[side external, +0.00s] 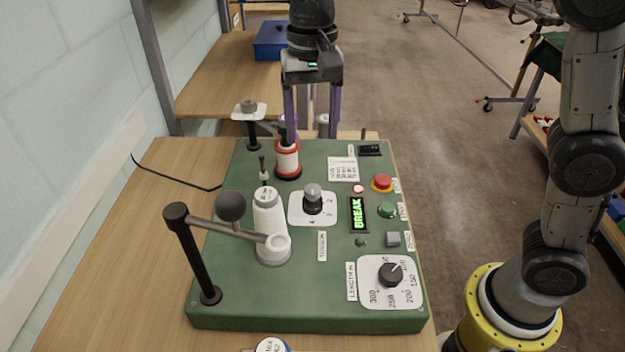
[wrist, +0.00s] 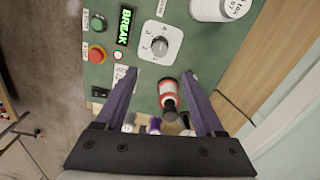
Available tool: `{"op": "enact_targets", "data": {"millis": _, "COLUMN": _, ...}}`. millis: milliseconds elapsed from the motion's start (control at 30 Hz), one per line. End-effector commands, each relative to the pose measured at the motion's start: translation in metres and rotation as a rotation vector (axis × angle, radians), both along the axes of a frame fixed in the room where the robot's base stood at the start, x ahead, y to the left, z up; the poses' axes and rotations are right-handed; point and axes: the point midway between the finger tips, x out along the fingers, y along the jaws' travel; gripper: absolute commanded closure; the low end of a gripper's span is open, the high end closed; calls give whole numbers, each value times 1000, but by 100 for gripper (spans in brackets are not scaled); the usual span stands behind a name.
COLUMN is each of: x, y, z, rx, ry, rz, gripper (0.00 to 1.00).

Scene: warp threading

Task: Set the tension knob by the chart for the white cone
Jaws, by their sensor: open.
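The tension knob (side external: 313,196) is a dark knob with a grey top on a white numbered plate, in the middle of the green panel. It also shows in the wrist view (wrist: 159,43). The white cone (side external: 268,222) stands left of it, partly cut off in the wrist view (wrist: 222,8). The chart (side external: 343,169) is a small white card behind the knob, its text too small to read; a finger partly covers it in the wrist view. My gripper (side external: 311,136) is open and empty above the panel's back part, behind the knob. Its purple fingers also show in the wrist view (wrist: 160,73).
A red-and-white spool (side external: 287,158) stands near my gripper. A black post with a ball-ended arm (side external: 230,208) reaches beside the cone. A display reads BREAK (side external: 359,214). Red (side external: 382,182) and green buttons and a length knob (side external: 391,274) line the right side.

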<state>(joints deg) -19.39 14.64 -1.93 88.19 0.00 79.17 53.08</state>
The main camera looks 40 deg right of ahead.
Motion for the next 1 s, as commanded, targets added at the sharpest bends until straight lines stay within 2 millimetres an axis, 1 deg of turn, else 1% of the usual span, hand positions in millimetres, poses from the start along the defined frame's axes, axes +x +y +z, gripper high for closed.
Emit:
{"op": "enact_targets", "data": {"millis": 33, "x": -1, "y": -1, "z": -9, "rx": -2, "ry": 5, "rz": 0, "gripper": 30}}
{"op": "enact_targets", "data": {"millis": 300, "x": -1, "y": -1, "z": -62, "rx": -1, "ry": 3, "rz": 0, "gripper": 30}}
{"op": "enact_targets", "data": {"millis": 500, "x": -1, "y": -1, "z": -97, "rx": -1, "ry": 4, "rz": 0, "gripper": 30}}
{"op": "enact_targets", "data": {"millis": 700, "x": -1, "y": -1, "z": -117, "rx": 0, "ry": 0, "rz": 0, "gripper": 30}}
{"op": "enact_targets", "data": {"millis": 833, "x": 0, "y": -1, "z": -121, "rx": 0, "ry": -1, "rz": 0, "gripper": 30}}
{"op": "enact_targets", "data": {"millis": 1000, "x": 0, "y": -1, "z": -122, "rx": 0, "ry": -1, "rz": 0, "gripper": 30}}
